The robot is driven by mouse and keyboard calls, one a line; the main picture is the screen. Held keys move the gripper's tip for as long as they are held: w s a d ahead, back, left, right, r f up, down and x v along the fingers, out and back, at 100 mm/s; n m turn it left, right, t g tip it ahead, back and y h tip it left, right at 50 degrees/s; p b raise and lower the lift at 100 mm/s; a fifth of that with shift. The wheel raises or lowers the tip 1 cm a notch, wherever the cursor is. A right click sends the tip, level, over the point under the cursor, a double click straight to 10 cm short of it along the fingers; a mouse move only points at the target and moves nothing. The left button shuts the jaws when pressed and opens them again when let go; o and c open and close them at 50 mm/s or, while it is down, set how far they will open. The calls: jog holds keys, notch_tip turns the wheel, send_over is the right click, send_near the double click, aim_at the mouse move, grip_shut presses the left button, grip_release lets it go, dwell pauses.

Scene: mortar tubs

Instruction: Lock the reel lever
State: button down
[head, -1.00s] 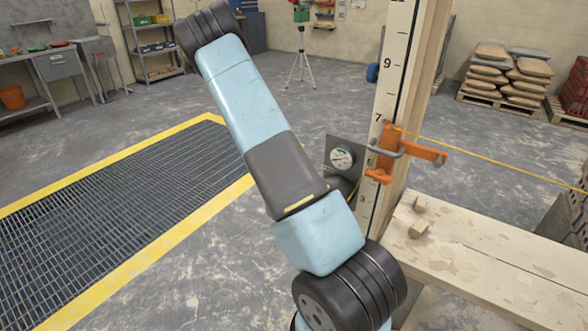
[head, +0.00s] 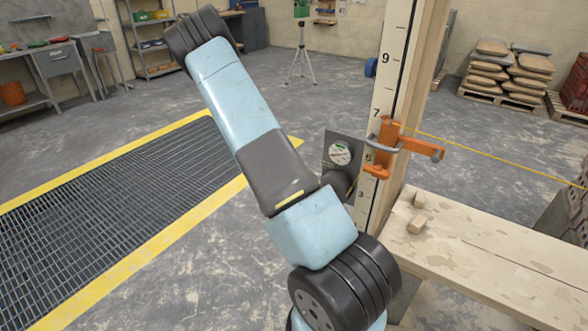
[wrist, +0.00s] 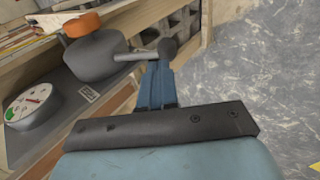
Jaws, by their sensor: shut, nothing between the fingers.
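In the wrist view, a dark grey reel body (wrist: 95,55) with an orange cap (wrist: 82,25) sits on a grey plate (wrist: 62,95). A pale metal lever (wrist: 135,56) sticks out from it to the right and ends in a dark ball knob (wrist: 168,48). My gripper (wrist: 158,68) is shut and empty. Its blue fingertips are right by the lever's outer end, just below the knob; I cannot tell whether they touch. In the head view, the reel (head: 343,182) is partly hidden by my arm, and my gripper is out of sight.
A round dial (head: 340,153) is on the same plate, also in the wrist view (wrist: 32,105). A marked post (head: 385,85) carries an orange clamp (head: 385,150) with a yellow line. A wooden bench (head: 480,250) stands right. A floor grating (head: 110,215) lies left.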

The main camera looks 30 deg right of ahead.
jog(key=w+f+v, duration=0.2)
jog(key=v, duration=1.1)
jog(key=shift+w+a+r, duration=0.25)
jog(key=shift+a+r, duration=0.05)
jog(key=shift+a, duration=0.2)
